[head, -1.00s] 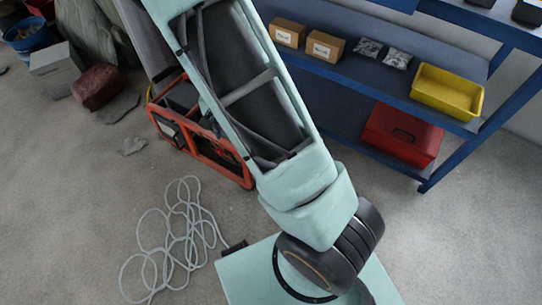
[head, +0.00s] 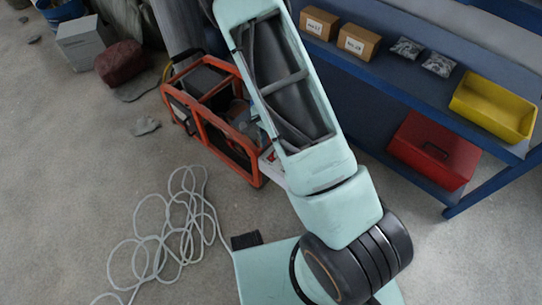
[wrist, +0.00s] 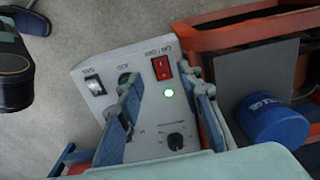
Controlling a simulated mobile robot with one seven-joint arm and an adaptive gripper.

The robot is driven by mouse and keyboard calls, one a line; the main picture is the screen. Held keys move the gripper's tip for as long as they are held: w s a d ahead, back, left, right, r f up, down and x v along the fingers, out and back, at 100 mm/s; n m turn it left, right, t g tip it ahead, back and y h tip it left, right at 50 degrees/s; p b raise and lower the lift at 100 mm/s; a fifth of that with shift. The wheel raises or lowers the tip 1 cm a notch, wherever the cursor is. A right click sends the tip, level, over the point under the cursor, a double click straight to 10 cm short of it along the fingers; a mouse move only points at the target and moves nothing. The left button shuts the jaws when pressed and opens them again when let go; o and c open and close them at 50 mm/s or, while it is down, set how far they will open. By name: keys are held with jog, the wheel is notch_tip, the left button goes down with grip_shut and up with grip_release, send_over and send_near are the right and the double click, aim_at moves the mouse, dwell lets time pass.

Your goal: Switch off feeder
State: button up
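The feeder's pale control panel (wrist: 150,120) fills the middle of the wrist view. The red switch shows between the fingertips; contact cannot be told.
An orange tubular frame (head: 205,128) stands beside my arm, with a blue cylinder (wrist: 272,122) near it in the wrist view. A pale cord (head: 180,225) lies coiled on the floor. A blue shelf (head: 400,85) holds boxes and a yellow bin (head: 493,105). Open floor lies at left.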

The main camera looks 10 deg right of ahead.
aim_at(270, 158)
notch_tip(270, 158, down, 6)
jog(key=shift+r+b, duration=0.1)
jog(key=shift+b, duration=0.75)
jog(key=shift+c, duration=0.6)
grip_shut()
